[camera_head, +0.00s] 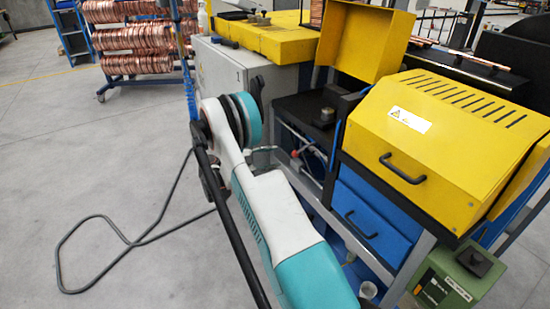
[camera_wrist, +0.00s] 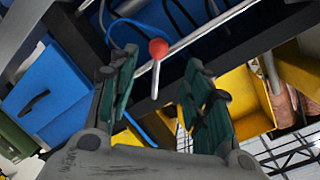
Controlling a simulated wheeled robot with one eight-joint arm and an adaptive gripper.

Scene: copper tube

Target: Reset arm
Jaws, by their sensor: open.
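My arm (camera_head: 275,225) reaches up from the bottom of the head view, in front of the machine's lower left side. In that view my gripper is mostly hidden by the arm. In the wrist view my gripper (camera_wrist: 158,98) is open, with two green-padded fingers spread apart and nothing between the pads. A red ball knob (camera_wrist: 158,48) on a pale rod shows beyond the gap between the fingers. I cannot tell how far off it is.
The machine with its yellow cover (camera_head: 440,125) and blue drawer (camera_head: 372,220) stands right of my arm. A copper tube (camera_head: 477,58) lies behind the cover. Copper coils (camera_head: 140,50) hang on a rack at the back left. A dark cable loops over open floor (camera_head: 70,160).

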